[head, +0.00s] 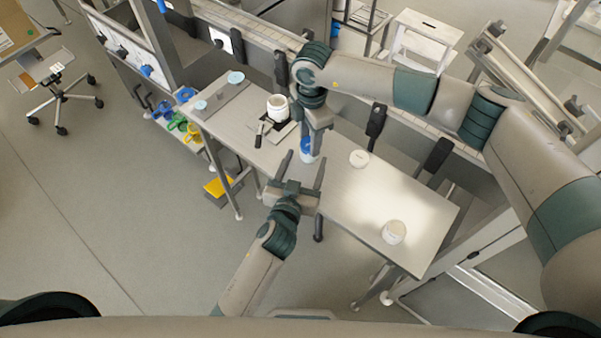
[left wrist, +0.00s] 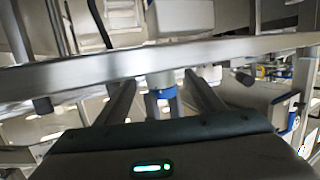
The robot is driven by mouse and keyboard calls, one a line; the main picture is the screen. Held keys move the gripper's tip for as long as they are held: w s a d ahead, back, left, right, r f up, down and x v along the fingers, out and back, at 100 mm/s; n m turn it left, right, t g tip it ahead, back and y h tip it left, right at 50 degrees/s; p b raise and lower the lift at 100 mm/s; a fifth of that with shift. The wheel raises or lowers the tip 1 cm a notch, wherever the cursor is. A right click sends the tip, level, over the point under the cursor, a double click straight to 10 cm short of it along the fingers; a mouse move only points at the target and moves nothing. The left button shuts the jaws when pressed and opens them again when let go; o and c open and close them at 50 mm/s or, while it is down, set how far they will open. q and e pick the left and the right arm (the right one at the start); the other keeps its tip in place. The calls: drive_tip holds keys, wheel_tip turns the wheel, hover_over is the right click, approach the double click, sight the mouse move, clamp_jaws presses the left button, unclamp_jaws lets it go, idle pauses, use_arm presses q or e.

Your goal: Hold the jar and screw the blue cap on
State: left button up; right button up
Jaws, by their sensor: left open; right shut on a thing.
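My right gripper (head: 314,130) points down over the middle of the table and is shut on the blue cap (head: 307,145). My left gripper (head: 302,172) is open at the table's front edge, its two fingers spread towards the blue cap. In the left wrist view the blue cap (left wrist: 162,93) shows between the spread fingers, apart from both, next to a pale part that I cannot name for sure. A white jar (head: 278,107) stands on a dark holder at the table's back left. Another white jar (head: 393,232) stands near the right end.
A low white round piece (head: 359,158) lies on the table (head: 345,205) right of my grippers. Light blue discs (head: 235,77) lie at the far left end. Dark upright posts line the back edge. The table's right half is mostly clear.

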sight(307, 158)
use_arm(q)
drive_tip(key=shift+x, duration=2.35)
drive_tip(key=c, duration=1.2)
drive_tip(key=shift+o, duration=0.8)
drive_tip(key=shift+c, duration=1)
use_arm(e)
drive_tip(key=o, duration=0.3)
drive_tip(key=c, duration=0.7)
drive_tip(key=shift+m, duration=2.9)
drive_tip(key=shift+c, duration=0.2)
